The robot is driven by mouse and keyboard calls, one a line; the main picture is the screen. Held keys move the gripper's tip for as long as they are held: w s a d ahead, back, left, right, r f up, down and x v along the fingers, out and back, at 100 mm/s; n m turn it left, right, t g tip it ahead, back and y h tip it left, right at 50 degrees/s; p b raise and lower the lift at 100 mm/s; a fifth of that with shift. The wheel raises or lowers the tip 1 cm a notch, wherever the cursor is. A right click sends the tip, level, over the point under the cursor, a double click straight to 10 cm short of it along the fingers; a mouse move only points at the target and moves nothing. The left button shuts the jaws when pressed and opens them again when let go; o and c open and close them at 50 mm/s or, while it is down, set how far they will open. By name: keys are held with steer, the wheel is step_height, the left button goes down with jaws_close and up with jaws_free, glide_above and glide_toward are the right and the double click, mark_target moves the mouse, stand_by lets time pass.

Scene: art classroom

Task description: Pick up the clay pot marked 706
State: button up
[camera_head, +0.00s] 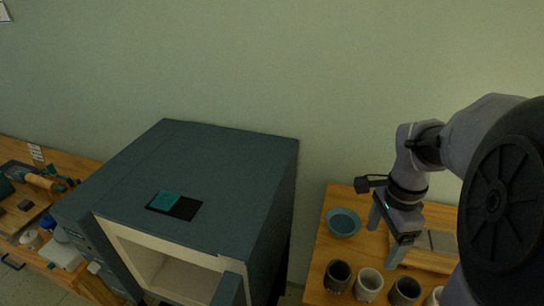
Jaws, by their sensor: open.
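Several small pots stand in a row on the wooden table (318,268) at the lower right. From left to right they are a dark pot (338,276), a pale grey pot (369,286), another dark pot (405,291) and a pale one (435,297), cut by my arm and the frame edge. No number is readable on any pot, so I cannot tell which is 706. My gripper (386,238) is open and empty, pointing down above the table, behind the row and apart from the pots in the picture.
A blue-grey bowl (343,223) stands left of my gripper. A wooden tray or board (440,262) lies to its right. A large dark kiln (235,165) with its door open stands left of the table. A cluttered bench (85,172) is at the far left.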

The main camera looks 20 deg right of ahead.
step_height(320, 180, down, 5)
steer(key=s+b, duration=0.2)
steer(key=b, duration=0.2)
glide_toward(370, 280)
steer(key=s+a+f, duration=0.1)
steer(key=s+a, duration=0.1)
steer(key=a, duration=0.1)
steer(key=f, duration=0.1)
steer(key=f+b, duration=0.1)
steer(key=f, duration=0.1)
steer(key=d+f, duration=0.1)
steer(key=f, duration=0.1)
steer(key=shift+w+f, duration=0.2)
steer(key=shift+w, duration=0.05)
steer(key=shift+s, duration=0.1)
steer(key=c, duration=1.6)
steer(key=shift+o, duration=0.2)
steer(key=shift+r, duration=0.15)
